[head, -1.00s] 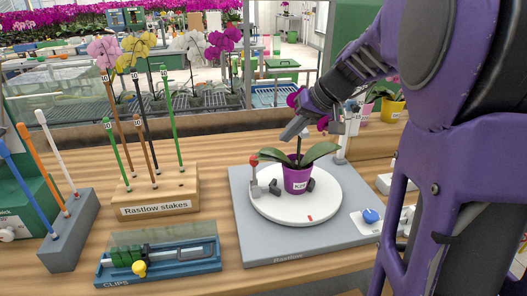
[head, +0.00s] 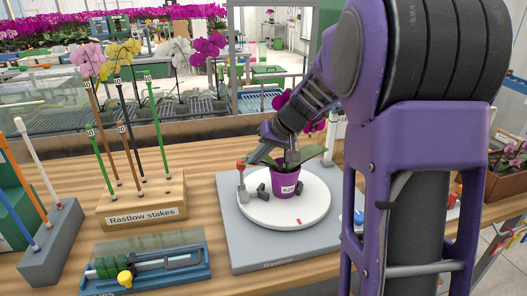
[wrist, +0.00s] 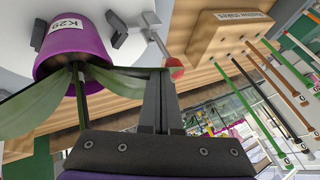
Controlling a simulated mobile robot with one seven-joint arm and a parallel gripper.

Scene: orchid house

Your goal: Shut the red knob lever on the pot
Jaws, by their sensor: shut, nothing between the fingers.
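The purple pot (head: 286,183) labelled K29 holds an orchid with green leaves and stands on the white round turntable (head: 300,217). The red knob (head: 241,164) tops a small grey lever at the turntable's left edge. In the wrist view the red knob (wrist: 175,68) is just beyond my fingertips, and the pot (wrist: 72,52) is at the upper left. My gripper (head: 254,162) is shut and empty, close beside the knob on its right. It also shows in the wrist view (wrist: 160,75). I cannot tell whether the fingertips touch the knob. A leaf passes behind the fingers.
The turntable sits on a grey base (head: 240,255). To the left are the stake block (head: 145,208) with several upright stakes and the blue clip tray (head: 185,277). My arm covers the right side of the base.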

